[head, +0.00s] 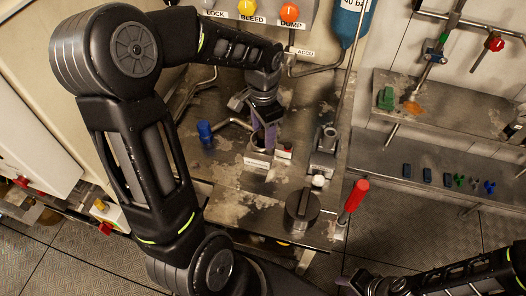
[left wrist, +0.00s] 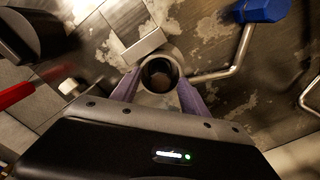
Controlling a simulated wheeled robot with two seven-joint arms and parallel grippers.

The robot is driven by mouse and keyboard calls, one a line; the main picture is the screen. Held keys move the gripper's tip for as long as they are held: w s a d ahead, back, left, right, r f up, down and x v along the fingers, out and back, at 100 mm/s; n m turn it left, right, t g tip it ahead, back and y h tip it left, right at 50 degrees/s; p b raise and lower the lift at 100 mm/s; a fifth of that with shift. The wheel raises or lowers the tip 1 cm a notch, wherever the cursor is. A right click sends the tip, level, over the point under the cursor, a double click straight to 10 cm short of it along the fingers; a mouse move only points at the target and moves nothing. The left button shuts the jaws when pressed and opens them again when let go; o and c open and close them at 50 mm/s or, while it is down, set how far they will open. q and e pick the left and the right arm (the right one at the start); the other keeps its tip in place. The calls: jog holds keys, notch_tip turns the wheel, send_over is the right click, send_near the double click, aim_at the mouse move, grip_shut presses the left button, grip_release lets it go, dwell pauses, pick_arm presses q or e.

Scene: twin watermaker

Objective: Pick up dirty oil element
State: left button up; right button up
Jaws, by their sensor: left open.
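My left gripper (head: 264,138) points down over a short grey round housing (head: 258,160) on the worn metal bench. In the left wrist view its two purple fingers (left wrist: 157,90) stand apart, one on each side of the open-topped housing (left wrist: 173,62). Whether the fingers touch it I cannot tell. A dull brownish round face (left wrist: 160,82) shows inside the housing's dark opening; it may be the dirty oil element, but I cannot tell for certain.
On the bench are a blue-ended bent handle (head: 206,131), a black round knob (head: 302,210), a red-handled lever (head: 354,198) and a metal fitting (head: 324,150). A side shelf (head: 450,112) holds a green part (head: 386,97); several small parts lie below it.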

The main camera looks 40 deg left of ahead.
pick_arm(q)
jog(key=shift+c, duration=0.5)
grip_shut()
jog(key=shift+r, duration=0.1)
notch_tip(320, 180, up, 18)
jog(key=shift+p, duration=0.45)
dwell(0.4)
dwell(0.5)
jog(key=c, duration=0.6)
grip_release()
grip_shut()
